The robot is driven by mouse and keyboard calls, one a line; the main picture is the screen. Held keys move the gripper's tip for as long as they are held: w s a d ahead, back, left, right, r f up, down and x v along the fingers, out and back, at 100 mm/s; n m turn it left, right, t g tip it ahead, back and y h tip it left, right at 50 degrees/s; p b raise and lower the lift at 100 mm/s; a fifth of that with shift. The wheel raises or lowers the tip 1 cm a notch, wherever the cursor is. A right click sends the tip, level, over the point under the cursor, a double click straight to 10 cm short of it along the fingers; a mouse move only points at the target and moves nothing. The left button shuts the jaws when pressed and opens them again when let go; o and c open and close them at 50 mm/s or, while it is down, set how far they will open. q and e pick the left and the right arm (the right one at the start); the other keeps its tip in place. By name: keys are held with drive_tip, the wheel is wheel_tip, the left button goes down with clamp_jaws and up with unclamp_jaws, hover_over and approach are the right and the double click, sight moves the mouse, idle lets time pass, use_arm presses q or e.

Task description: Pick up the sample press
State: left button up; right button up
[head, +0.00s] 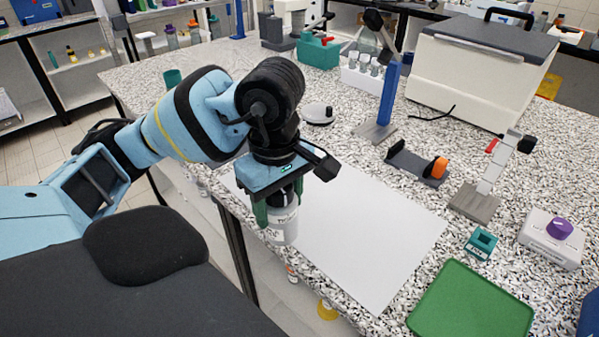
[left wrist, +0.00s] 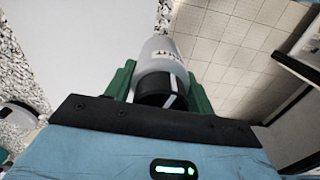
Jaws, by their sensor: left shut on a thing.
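My left gripper (head: 279,206) points down, its green fingers shut on a pale grey cylinder with a black top (head: 284,227). This cylinder, with partly readable dark lettering, also shows in the left wrist view (left wrist: 163,58) between both fingers (left wrist: 160,88). I take it as the sample press, but its name cannot be read. It hangs by the bench's near edge, in front of a white sheet (head: 375,245). Whether its underside touches anything cannot be told. My right gripper is not in view.
A green tray (head: 472,305) lies at the near right. A blue post stand (head: 388,95), an orange-knobbed black holder (head: 418,164), a grey lever stand (head: 476,202) and a purple-topped white box (head: 550,240) stand to the right. The sheet's right part is clear.

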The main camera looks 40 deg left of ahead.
use_arm(q)
drive_tip(key=shift+s+d+r, duration=0.15)
drive_tip(key=shift+s, duration=0.95)
drive_tip(key=shift+s+d+r, duration=0.1)
drive_tip(key=shift+s, duration=0.95)
